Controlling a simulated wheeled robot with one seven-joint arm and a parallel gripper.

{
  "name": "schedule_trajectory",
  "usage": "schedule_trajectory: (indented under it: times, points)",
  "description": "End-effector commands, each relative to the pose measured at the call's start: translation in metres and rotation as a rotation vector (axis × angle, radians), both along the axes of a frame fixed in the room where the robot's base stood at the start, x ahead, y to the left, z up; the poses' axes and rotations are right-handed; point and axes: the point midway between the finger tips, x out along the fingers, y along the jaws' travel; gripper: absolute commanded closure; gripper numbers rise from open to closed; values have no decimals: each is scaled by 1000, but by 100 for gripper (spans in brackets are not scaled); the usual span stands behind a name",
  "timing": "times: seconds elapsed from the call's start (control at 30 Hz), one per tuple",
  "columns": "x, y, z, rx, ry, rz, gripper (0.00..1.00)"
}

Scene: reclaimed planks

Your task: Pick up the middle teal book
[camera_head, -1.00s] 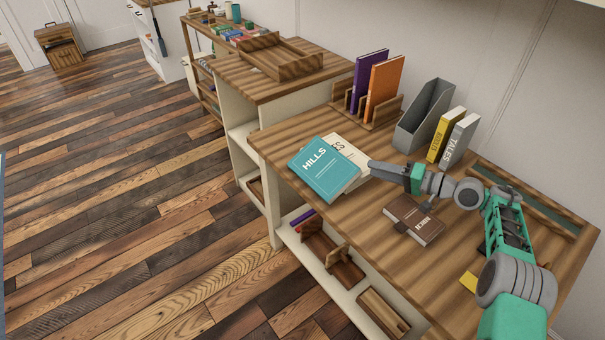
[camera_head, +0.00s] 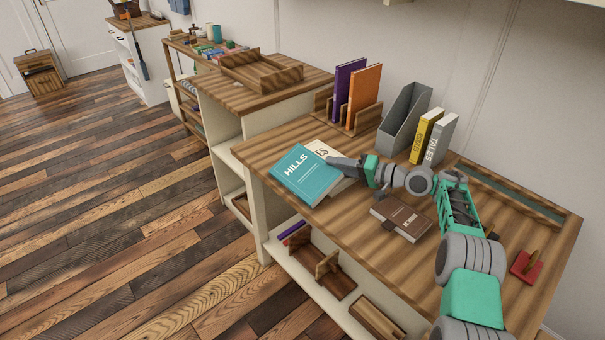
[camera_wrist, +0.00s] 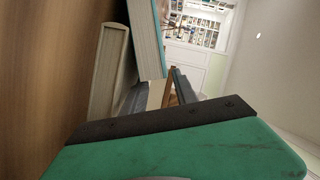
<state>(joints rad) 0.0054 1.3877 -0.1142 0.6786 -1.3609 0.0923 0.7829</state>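The teal book (camera_head: 307,176), marked HILLS, lies on top of a cream book (camera_head: 322,149) near the front edge of the tabletop. The cream book is partly covered. My gripper (camera_head: 338,163) reaches in from the right at the books' right edge. In the wrist view the teal book (camera_wrist: 148,40) shows its page edge beside the cream book (camera_wrist: 108,70). The fingers (camera_wrist: 160,92) stand apart, with the near end of the teal book at the gap between them. I see no clear grip on it.
A brown book (camera_head: 403,217) lies below my arm. A red object (camera_head: 527,265) lies at right.

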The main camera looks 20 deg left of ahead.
Motion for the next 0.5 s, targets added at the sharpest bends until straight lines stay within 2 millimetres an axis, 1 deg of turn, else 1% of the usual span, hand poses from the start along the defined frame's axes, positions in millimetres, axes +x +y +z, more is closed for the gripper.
schedule_trajectory:
  times: [0.03,0.1,0.33,0.5]
  points:
    - [1,8,-2,1,0,1,65]
    - [3,16,-4,0,0,-5,65]
    - [4,18,-4,0,0,-9,65]
    - [4,20,-4,0,0,-7,79]
